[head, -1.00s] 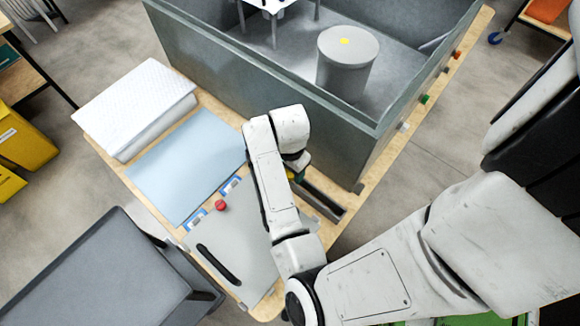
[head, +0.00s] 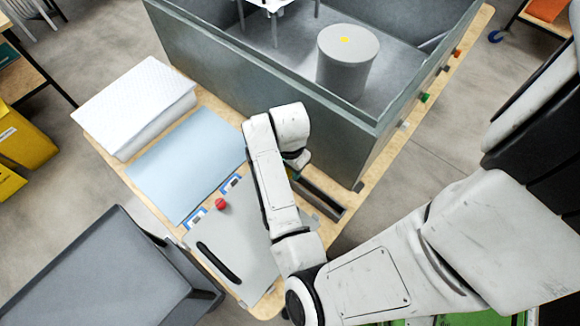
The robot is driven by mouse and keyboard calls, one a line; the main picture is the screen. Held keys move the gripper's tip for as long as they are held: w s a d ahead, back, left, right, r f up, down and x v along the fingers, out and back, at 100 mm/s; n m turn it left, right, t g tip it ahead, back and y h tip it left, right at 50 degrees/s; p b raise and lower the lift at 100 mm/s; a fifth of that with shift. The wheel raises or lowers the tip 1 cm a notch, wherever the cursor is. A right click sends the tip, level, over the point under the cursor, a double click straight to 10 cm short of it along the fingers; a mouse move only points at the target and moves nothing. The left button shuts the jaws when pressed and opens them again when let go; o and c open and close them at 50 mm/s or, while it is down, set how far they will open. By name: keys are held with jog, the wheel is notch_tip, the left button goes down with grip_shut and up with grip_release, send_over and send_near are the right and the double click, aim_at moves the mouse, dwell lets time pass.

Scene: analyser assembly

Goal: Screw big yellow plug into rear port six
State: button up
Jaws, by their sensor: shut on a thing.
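The analyser is a large open grey housing (head: 240,75) at the back of the wooden bench. Small coloured fittings sit along its right outer side, among them a green one (head: 424,97) and an orange one (head: 457,53). I cannot tell which port is number six. My gripper (head: 297,172) is mostly hidden under my white wrist, low beside the housing's near wall. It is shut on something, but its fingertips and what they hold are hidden. I cannot make out the big yellow plug.
A grey cylinder (head: 346,70) with a yellow dot stands inside the housing. A narrow dark tray (head: 320,196) lies right of my wrist. A grey panel (head: 235,250) with a red knob (head: 221,204), a blue sheet (head: 185,165) and a white stack (head: 135,105) cover the bench's left side.

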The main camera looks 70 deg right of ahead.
jog(key=shift+r, duration=3.5)
jog(key=shift+f, duration=0.1)
